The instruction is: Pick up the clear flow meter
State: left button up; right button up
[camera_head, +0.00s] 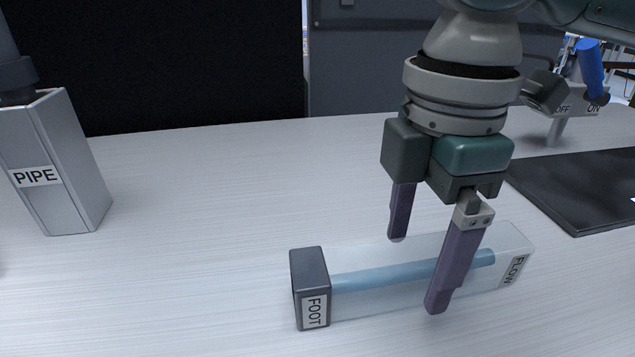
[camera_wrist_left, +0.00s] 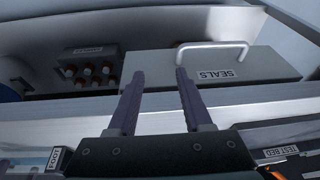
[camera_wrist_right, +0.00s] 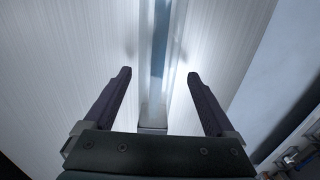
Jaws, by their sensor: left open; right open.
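The clear flow meter (camera_head: 385,297) lies on its side on the pale table in the head view. It is a clear box-shaped tube with a blue rod inside, a dark end block labelled FOOT at its left and a FLOW label at its right. My right gripper (camera_head: 417,275) is open, with its fingers on either side of the tube. In the right wrist view, the clear tube (camera_wrist_right: 158,60) runs between my open right fingers (camera_wrist_right: 160,75), apart from both. My left gripper (camera_wrist_left: 157,78) is open and empty in the left wrist view.
A grey holder labelled PIPE (camera_head: 65,165) stands at the left. A black mat (camera_head: 580,185) and a grey OFF/ON switch stand (camera_head: 572,102) are at the right. The left wrist view shows a SEALS box (camera_wrist_left: 215,65) with a handle and a rack (camera_wrist_left: 92,68) of several small bottles.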

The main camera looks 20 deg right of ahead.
aim_at(419, 251)
notch_tip(419, 251, down, 2)
jog(key=shift+w+d+f, duration=0.2)
jog(key=shift+d+f, duration=0.2)
jog(key=shift+f, duration=0.15)
jog(key=shift+c, duration=0.3)
jog(key=shift+a, duration=0.15)
grip_shut()
